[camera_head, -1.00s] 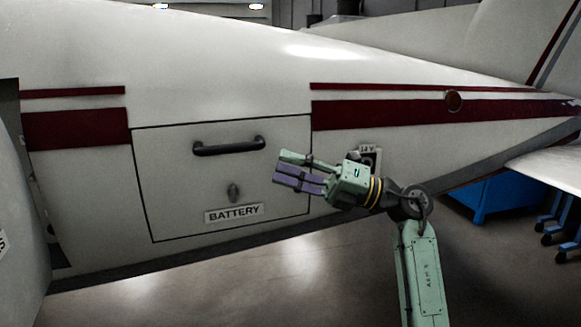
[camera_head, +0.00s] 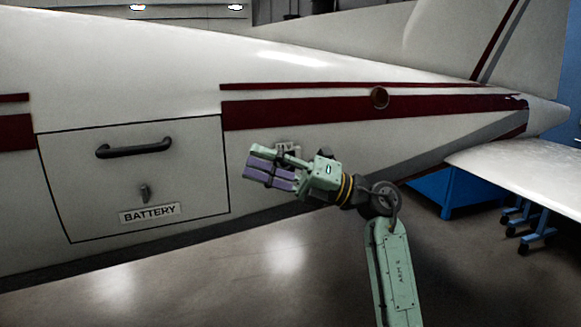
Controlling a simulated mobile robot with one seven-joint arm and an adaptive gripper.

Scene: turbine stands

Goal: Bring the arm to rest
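My gripper (camera_head: 258,168), green with purple finger pads, is in the middle of the camera_head view. It is on my bent arm (camera_head: 392,265), which rises from the bottom edge, and its fingers point left. It appears in front of the white fuselage, right of the battery hatch (camera_head: 90,178). I see nothing held between the fingers, but the angle hides whether they are apart. The hatch looks closed, with a dark handle (camera_head: 133,148), a small latch (camera_head: 144,193) and a BATTERY label (camera_head: 150,213).
A small labelled fitting (camera_head: 287,147) on the fuselage is partly hidden behind my gripper. A white wing or tailplane (camera_head: 520,170) juts in at the right. The floor (camera_head: 230,275) in front is clear.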

